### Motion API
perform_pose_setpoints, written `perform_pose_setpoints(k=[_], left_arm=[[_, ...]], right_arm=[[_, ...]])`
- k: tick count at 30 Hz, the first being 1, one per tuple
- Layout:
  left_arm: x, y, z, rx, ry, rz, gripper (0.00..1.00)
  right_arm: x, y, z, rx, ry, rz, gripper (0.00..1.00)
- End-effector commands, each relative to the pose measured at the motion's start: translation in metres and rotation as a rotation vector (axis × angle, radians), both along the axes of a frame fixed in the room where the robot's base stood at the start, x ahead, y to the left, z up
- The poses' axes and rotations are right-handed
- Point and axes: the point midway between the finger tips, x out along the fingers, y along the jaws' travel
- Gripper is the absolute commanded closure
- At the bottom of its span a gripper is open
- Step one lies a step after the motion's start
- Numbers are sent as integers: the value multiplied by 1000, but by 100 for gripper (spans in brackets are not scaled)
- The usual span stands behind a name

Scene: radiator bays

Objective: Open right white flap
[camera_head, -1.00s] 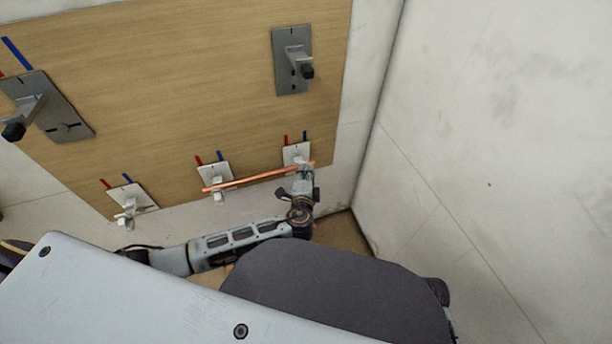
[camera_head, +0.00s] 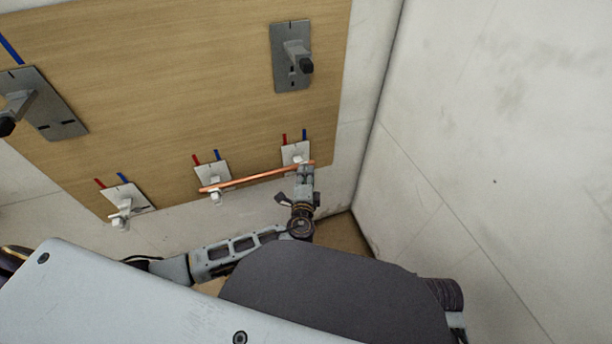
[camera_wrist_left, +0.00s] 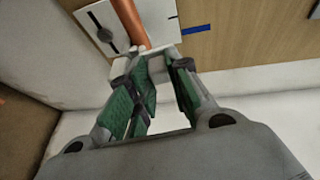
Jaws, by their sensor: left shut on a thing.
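The right white flap sits at a white plate (camera_head: 293,150) on the lower right of the wooden board, below a short red and a short blue mark. A copper-coloured rod (camera_head: 245,180) runs across the front of the right and middle white plates. My left gripper (camera_head: 305,168) is at the right plate, by the rod's right end. In the left wrist view, the fingers (camera_wrist_left: 158,68) are closed on the white flap (camera_wrist_left: 145,58), with the rod (camera_wrist_left: 128,20) just beyond. The fingertips partly hide the flap. My right gripper is not in view.
The middle white plate (camera_head: 212,178) and left white plate (camera_head: 126,200) are on the board's lower edge (camera_head: 160,140). Grey plates with black-tipped levers stand at upper right (camera_head: 285,75) and far left (camera_head: 55,110). A pale wall (camera_head: 490,120) closes off the right side.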

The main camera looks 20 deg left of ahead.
Motion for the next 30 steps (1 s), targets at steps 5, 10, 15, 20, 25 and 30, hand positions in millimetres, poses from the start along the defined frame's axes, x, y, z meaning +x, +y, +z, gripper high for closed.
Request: perform_pose_setpoints(k=[5, 10, 15, 20, 25, 30], left_arm=[[0, 0, -1, 0, 2, 0, 64], [0, 0, 0, 0, 1, 0, 59], [0, 0, 0, 0, 1, 0, 59], [-3, -1, 0, 0, 1, 0, 59], [-13, -3, 1, -1, 2, -1, 59], [-28, -6, 3, 0, 2, -1, 59]], right_arm=[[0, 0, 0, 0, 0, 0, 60], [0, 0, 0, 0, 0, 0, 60], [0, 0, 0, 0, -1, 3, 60], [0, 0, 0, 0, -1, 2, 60], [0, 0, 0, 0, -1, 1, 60], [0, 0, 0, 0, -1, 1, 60]])
